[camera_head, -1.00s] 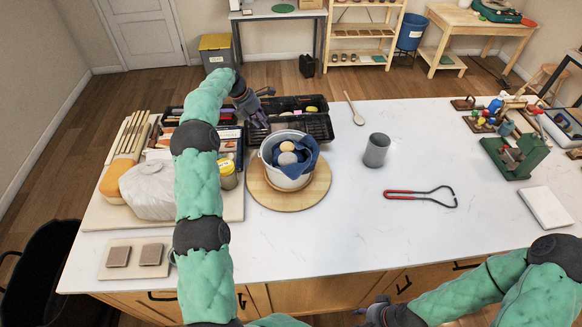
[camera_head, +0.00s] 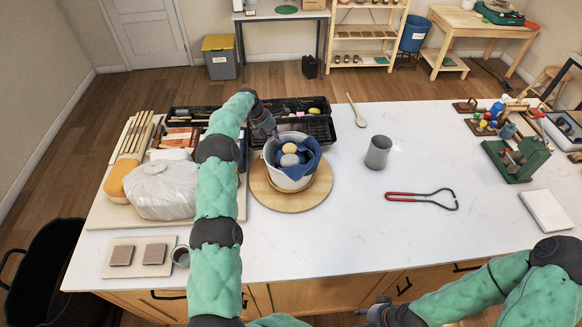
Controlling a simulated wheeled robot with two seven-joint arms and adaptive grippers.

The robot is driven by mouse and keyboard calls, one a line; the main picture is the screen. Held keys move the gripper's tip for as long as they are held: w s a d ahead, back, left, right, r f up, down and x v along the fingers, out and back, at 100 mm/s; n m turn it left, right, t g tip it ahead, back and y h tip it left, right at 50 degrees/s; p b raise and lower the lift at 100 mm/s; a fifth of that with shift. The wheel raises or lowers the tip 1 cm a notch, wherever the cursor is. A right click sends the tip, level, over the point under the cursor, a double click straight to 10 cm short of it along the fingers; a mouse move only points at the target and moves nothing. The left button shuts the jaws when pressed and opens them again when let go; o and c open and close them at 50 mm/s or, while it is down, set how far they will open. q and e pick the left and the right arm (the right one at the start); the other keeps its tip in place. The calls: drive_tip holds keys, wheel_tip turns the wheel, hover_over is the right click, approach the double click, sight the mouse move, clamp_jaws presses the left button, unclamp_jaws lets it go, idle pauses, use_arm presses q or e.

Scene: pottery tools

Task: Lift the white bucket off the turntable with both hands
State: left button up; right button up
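The white bucket (camera_head: 287,183) stands upright on the round wooden turntable (camera_head: 322,196). A blue cloth (camera_head: 311,152), an orange ball-like piece and a grey one show inside it. My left gripper (camera_head: 272,132) is at the bucket's far left rim, very close to it; I cannot tell if it touches. Its fingers are small and partly overlapped, so their opening is unclear. My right gripper (camera_head: 372,312) is low at the bottom edge of the view, in front of the counter and well away from the bucket. Its fingers are only partly visible.
A black tool tray (camera_head: 318,130) lies just behind the bucket. A bagged clay block (camera_head: 163,190) is at the left, beyond my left arm. The counter's front middle is clear.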

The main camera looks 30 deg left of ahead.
use_arm(q)
drive_tip(key=shift+f, duration=0.1)
clamp_jaws()
